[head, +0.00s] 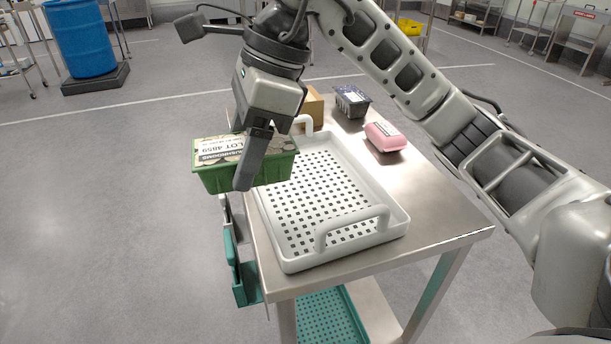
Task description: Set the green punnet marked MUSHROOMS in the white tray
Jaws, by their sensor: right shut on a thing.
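The green punnet (215,180) carries a white label reading MUSHROOMS and LOT 4859. My right gripper (250,170) is shut on it and holds it in the air at the left side of the white tray. One finger covers part of the punnet's front. The punnet looks roughly level and overlaps the tray's left rim in the picture; its height above the tray is hard to judge. The white tray (400,222) has a perforated floor, raised handles at its near and far ends, and looks empty where it shows. My left gripper is not in view.
The tray stands on a steel table (445,215). A pink pack (385,137), a dark punnet (352,101) and a brown box (313,105) are beyond or right of it. Teal holders (243,280) hang at the table's left side. A teal perforated tray (328,318) lies below.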

